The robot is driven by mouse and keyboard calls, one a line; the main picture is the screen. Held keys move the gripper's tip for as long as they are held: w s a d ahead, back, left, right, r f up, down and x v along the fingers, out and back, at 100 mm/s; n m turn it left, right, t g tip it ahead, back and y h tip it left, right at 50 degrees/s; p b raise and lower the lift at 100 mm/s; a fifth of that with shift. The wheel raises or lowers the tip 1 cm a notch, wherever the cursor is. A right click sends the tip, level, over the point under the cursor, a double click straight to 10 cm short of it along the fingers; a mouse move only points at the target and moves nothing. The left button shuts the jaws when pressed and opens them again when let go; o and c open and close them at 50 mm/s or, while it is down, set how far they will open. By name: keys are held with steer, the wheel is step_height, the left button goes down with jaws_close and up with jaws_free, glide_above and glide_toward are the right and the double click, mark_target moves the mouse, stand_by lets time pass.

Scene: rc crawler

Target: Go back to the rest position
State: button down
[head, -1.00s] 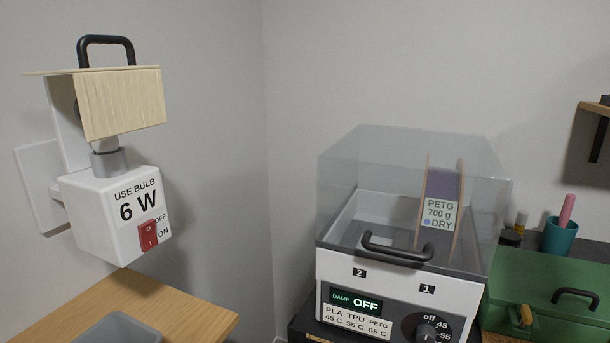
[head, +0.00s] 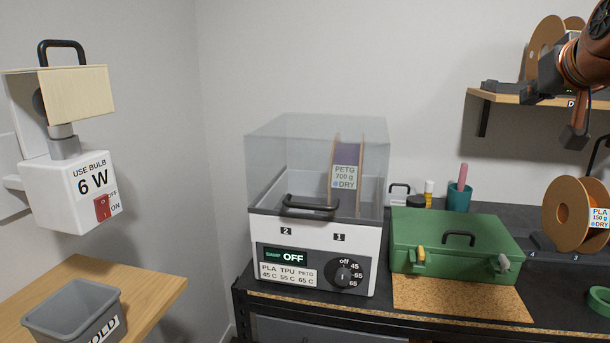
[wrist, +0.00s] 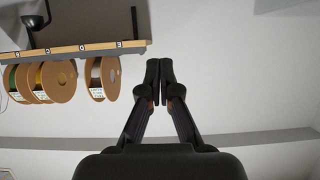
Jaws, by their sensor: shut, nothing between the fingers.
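My gripper (wrist: 160,70) is shut and empty in the wrist view, its two fingertips together. In the head view the end of my arm shows at the upper right, with the dark gripper (head: 574,137) pointing down in front of the wall shelf. It touches nothing that I can see. The rest of the arm is cut off by the picture edge.
The dryer (head: 316,270) holds a PETG spool (head: 344,190) under its clear lid. A green case (head: 455,243) and a PLA spool (head: 570,215) stand on the bench. A lamp (head: 75,185) and a grey bin (head: 75,312) are at left. Spools line the wall shelf (wrist: 90,47).

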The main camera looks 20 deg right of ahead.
steer(key=w+a+f+n+g+y+b, duration=0.1)
steer(key=a+f+g+y+b, duration=0.1)
steer(key=a+f, duration=0.75)
steer(key=w+a+f+n+g+y+b, duration=0.15)
steer(key=a+f, duration=0.45)
steer(key=f, duration=0.6)
steer(key=a+f+n+g+y+b, duration=0.25)
steer(key=a+f, duration=0.45)
steer(key=f, duration=0.4)
steer(key=s+a+f+g+b, duration=0.2)
steer(key=s+a+f+g, duration=0.25)
steer(key=s+f, duration=0.65)
steer(key=s+a+f+g+b, duration=0.2)
steer(key=s+a+f+g, duration=0.3)
steer(key=s+f, duration=0.65)
step_height(320, 180, up, 20)
steer(key=t+p, duration=0.2)
steer(key=p, duration=1.9)
steer(key=shift+w+a+n, duration=0.2)
steer(key=shift+a+n, duration=0.2)
steer(key=shift+d+f, duration=0.1)
